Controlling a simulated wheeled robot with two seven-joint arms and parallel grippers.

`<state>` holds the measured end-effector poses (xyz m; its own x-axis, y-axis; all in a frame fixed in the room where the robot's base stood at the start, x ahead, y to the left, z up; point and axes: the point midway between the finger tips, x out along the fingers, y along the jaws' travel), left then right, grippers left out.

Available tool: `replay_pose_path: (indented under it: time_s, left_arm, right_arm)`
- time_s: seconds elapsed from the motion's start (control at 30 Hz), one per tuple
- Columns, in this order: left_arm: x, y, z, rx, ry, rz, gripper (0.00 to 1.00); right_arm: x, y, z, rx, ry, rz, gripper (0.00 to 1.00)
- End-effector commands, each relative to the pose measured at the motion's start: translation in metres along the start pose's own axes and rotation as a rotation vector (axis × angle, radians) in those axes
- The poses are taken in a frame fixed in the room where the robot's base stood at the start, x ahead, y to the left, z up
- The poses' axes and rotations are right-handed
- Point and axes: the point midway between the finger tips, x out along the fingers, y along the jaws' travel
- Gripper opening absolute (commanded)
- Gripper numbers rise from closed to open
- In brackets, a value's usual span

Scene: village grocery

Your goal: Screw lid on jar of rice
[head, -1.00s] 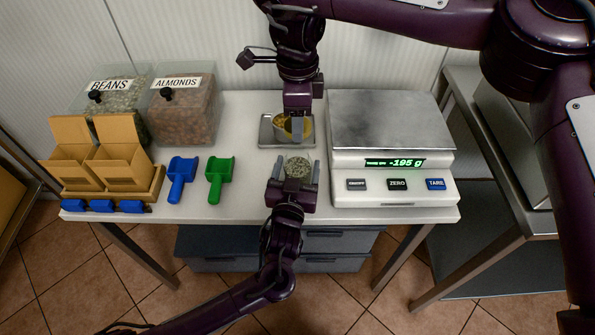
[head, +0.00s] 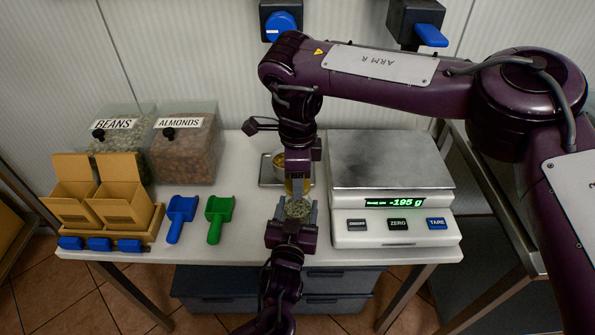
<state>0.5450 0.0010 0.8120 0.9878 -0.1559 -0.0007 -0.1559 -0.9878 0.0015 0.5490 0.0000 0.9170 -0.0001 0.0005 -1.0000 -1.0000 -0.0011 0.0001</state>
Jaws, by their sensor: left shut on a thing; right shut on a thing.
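A clear jar (head: 298,209) with pale grey-green grains stands at the table's front edge, its top facing up. My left gripper (head: 293,220) comes from the front, shut on the jar with a finger on either side. My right gripper (head: 298,182) points down just above and behind the jar's mouth. It is shut on a thin yellowish piece (head: 289,187), seemingly the lid, mostly hidden by the fingers. I cannot tell whether it touches the jar.
A metal tray (head: 266,181) with a round bowl (head: 279,160) stands behind. A scale (head: 392,160) reading -195 g is close on the right. Left are blue (head: 181,216) and green (head: 219,217) scoops, cardboard boxes (head: 100,205), and beans (head: 122,150) and almonds (head: 184,152) bins.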

Motion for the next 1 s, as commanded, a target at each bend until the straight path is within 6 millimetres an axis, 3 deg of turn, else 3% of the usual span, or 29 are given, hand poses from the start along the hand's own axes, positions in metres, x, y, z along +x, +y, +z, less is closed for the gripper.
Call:
replay_pose_path:
  time_s: [0.37, 0.7, 1.0]
  left_arm:
    - [0.0, 0.0, 0.0, 0.001, -0.001, 0.0, 0.2]
    - [0.0, 0.0, 0.0, 0.001, -0.001, 0.0, 0.2]
    - [0.0, 0.0, 0.001, 0.001, -0.001, 0.0, 0.2]
  right_arm:
    - [0.0, 0.0, 0.0, 0.0, 0.0, 0.001, 0.29]
    - [0.017, 0.0, 0.0, 0.0, -0.001, 0.002, 0.29]
    - [0.018, 0.0, 0.0, 0.0, 0.0, 0.0, 0.29]
